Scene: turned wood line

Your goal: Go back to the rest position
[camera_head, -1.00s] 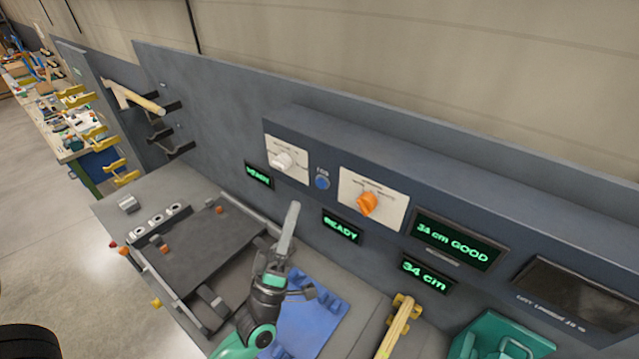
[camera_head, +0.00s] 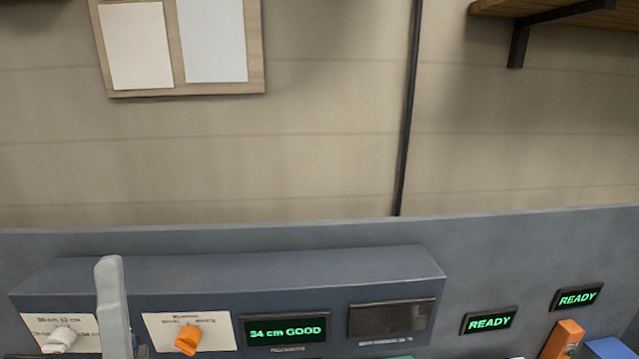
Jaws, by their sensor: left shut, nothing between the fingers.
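My left gripper (camera_head: 114,305) stands upright at the lower left of the head view. It is shut and empty, in front of the control panel (camera_head: 300,270) between the white knob and the orange knob. I cannot tell whether it touches the panel. The white knob (camera_head: 60,340) sits on a white plate left of the gripper. The orange knob (camera_head: 187,339) sits on a white plate to its right. My right gripper is not in view.
A display (camera_head: 285,330) reads "34 cm GOOD", beside a dark screen (camera_head: 391,318). Two displays at the right read "READY" (camera_head: 489,321), (camera_head: 577,297). An orange piece (camera_head: 562,340) and a blue one (camera_head: 608,348) show at the lower right. A shelf (camera_head: 560,8) juts from the wall.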

